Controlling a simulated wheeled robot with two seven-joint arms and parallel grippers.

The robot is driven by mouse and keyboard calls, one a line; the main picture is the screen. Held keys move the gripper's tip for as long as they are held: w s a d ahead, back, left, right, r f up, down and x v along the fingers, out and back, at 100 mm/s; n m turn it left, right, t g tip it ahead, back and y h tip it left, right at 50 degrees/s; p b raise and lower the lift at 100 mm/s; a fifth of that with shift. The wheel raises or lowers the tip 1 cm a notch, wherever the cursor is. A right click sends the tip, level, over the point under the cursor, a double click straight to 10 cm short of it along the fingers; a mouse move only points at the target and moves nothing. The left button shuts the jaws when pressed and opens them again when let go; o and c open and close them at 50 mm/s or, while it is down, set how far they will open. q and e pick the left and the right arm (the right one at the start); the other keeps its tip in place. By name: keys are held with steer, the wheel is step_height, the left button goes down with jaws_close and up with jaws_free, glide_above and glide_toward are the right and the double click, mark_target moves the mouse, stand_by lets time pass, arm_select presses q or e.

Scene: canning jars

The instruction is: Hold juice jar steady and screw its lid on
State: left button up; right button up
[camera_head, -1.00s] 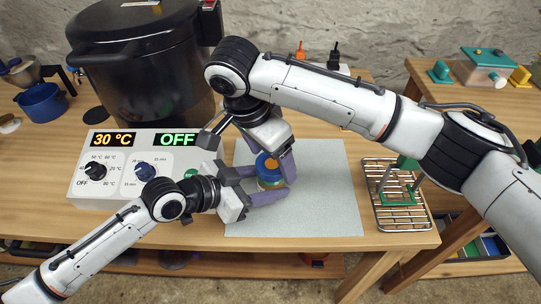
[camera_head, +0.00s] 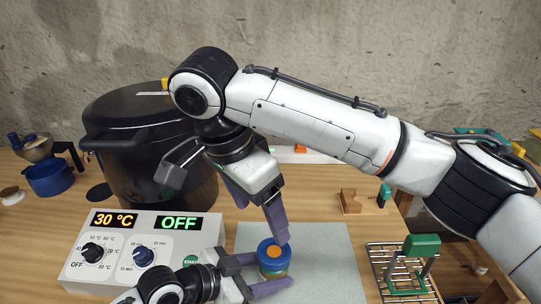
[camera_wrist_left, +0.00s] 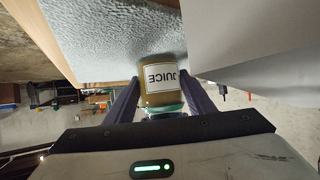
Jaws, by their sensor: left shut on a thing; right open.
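The juice jar (camera_head: 273,271) stands upright on the grey mat (camera_head: 335,262). It also shows in the left wrist view (camera_wrist_left: 165,88), with its JUICE label upside down there. A blue lid with an orange centre (camera_head: 273,252) sits on top of the jar; I cannot tell how tight it is. My left gripper (camera_head: 274,274) is shut on the jar's body, one finger on each side; both fingers show in the left wrist view (camera_wrist_left: 163,92). My right gripper (camera_head: 256,212) is open and empty above the lid, one fingertip close to the lid's back edge.
A control box (camera_head: 140,250) reading 30 °C and OFF stands left of the mat, with a large black pot (camera_head: 150,150) behind it. A wire rack (camera_head: 400,285) with a green-handled tool (camera_head: 421,246) is at the right. The mat's right part is clear.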

arm_select(q)
steer(key=o, duration=1.1)
